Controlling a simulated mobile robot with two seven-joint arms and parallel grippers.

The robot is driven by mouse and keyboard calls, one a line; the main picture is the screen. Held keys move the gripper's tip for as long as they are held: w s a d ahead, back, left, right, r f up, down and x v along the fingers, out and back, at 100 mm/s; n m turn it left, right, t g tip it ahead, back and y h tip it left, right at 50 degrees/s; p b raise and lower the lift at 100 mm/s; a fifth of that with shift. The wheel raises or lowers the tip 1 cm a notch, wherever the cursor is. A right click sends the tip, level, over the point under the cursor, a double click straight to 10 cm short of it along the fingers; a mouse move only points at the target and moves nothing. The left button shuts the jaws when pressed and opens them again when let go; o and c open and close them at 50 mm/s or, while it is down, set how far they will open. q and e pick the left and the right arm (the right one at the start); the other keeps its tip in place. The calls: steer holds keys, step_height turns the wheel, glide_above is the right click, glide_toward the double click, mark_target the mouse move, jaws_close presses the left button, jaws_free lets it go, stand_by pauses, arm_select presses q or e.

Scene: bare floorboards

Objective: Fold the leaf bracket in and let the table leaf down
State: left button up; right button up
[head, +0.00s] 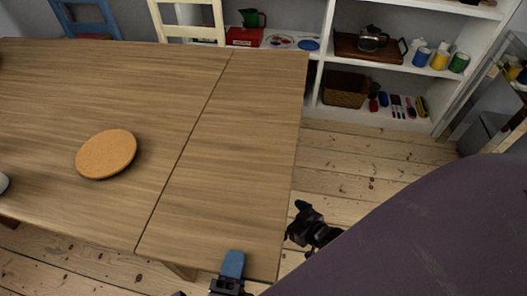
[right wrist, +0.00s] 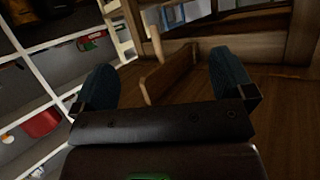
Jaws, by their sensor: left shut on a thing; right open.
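The wooden table leaf (head: 235,150) is level with the table top (head: 70,90), and a thin dark seam runs between them. My left gripper (head: 231,268) is at the leaf's near edge, shut on it, with one blue finger lying on top. Its lower finger is hidden. My right gripper (head: 302,212) is beside the leaf's right edge, below the top. In the right wrist view its two blue fingers (right wrist: 167,68) are wide apart. A wooden board, apparently the leaf bracket (right wrist: 168,74), stands out beyond and between them; I cannot tell whether they touch it.
A round cork mat (head: 106,154) lies on the table top, left of the seam. White shelves (head: 390,75) with a basket (head: 345,88) and crockery stand at the back. Blue and cream chairs are at the far side. Bare floorboards (head: 350,165) lie right of the leaf.

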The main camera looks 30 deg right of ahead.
steer(key=shift+w+a+f+t+h, duration=0.15)
steer(key=shift+w+t, duration=0.65)
steer(key=shift+w, duration=3.3)
steer(key=shift+w+a+r+t+h, duration=0.15)
steer(key=shift+w+t, duration=0.65)
steer(key=shift+w, duration=3.3)
steer(key=shift+w+a+f+t+h, duration=0.15)
steer(key=shift+w+t, duration=0.65)
steer(key=shift+w, duration=3.3)
steer(key=shift+c, duration=0.3)
steer(key=c, duration=1.7)
steer(key=shift+s+a, duration=0.1)
